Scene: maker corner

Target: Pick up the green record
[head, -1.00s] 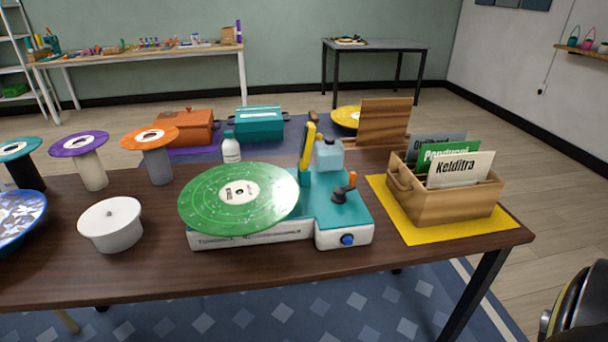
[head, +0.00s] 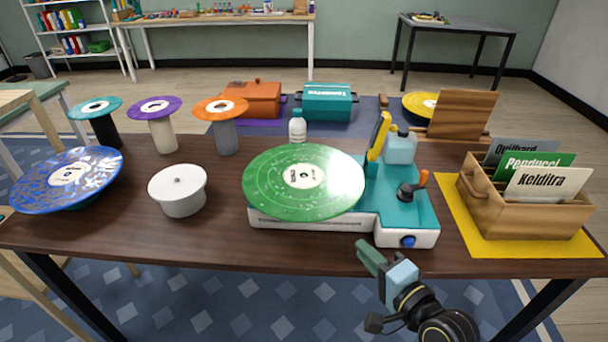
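The green record (head: 283,184) lies flat on the teal and white record player (head: 405,212) at the middle of the dark wooden table. Its label is white and its edge overhangs the player's base. My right gripper (head: 368,258) comes in from below, at the table's front edge, in front of the player and apart from the record. It is seen nearly edge-on, so I cannot tell whether its fingers are apart. I see nothing held in it. My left gripper is not in view.
A yellow tone arm (head: 378,136) stands right of the record. Several small records sit on posts behind. A wooden crate (head: 530,213) of sleeves stands at right.

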